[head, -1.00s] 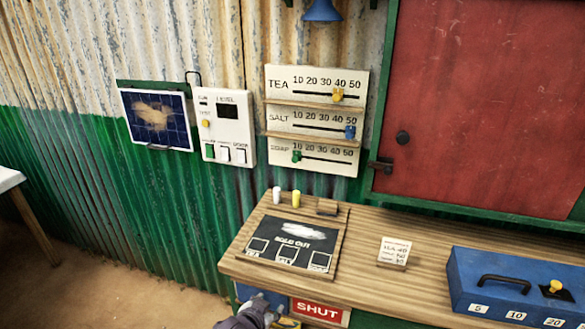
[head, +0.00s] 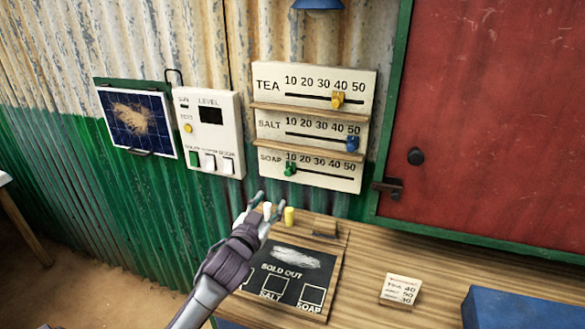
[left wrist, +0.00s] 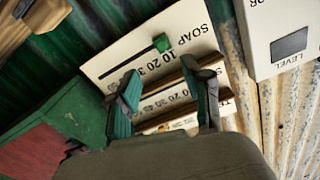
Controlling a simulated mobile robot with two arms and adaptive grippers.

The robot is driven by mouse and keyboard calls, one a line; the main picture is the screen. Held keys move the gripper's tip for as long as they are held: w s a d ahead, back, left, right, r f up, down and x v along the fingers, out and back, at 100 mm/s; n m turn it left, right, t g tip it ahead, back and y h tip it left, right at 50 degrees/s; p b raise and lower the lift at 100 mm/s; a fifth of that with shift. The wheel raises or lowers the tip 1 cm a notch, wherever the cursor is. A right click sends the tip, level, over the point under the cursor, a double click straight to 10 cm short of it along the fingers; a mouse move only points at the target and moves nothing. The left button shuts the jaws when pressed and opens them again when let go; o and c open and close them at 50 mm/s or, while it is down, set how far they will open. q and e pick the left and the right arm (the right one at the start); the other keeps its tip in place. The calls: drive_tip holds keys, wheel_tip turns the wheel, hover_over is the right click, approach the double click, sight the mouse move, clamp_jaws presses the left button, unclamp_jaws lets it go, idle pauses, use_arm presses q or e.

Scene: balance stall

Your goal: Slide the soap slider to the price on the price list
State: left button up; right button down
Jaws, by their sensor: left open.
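The white slider board (head: 340,77) hangs on the corrugated wall, with TEA, SALT and SOAP rows marked 10 to 50. The green soap slider (head: 290,169) is at the left end of the lowest slot, by the 10. It also shows in the left wrist view (left wrist: 161,43), beyond my fingertips. The price list (head: 401,290) is a small white card on the counter; it appears to read tea 40, salt 50, soap 30. My left gripper (head: 264,204) is open and empty, below and left of the soap slider, apart from it. My right gripper is out of view.
The yellow tea slider (head: 338,99) is by 40 and the blue salt slider (head: 352,143) by 50. Wooden ledges (head: 310,112) separate the rows. A switch panel (head: 210,130) is left of the board. White and yellow pegs (head: 289,216) stand near my gripper, behind the sold-out board (head: 290,284).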

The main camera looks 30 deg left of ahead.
use_arm(q)
drive_tip(key=p, duration=0.1)
approach(287, 174)
drive_tip(key=w, duration=0.2)
drive_tip(key=p+x, duration=0.1)
drive_tip(key=x, duration=0.6)
drive_tip(key=shift+a, duration=0.2)
drive_tip(key=shift+w, duration=0.1)
drive_tip(key=shift+c, duration=0.8)
clamp_jaws()
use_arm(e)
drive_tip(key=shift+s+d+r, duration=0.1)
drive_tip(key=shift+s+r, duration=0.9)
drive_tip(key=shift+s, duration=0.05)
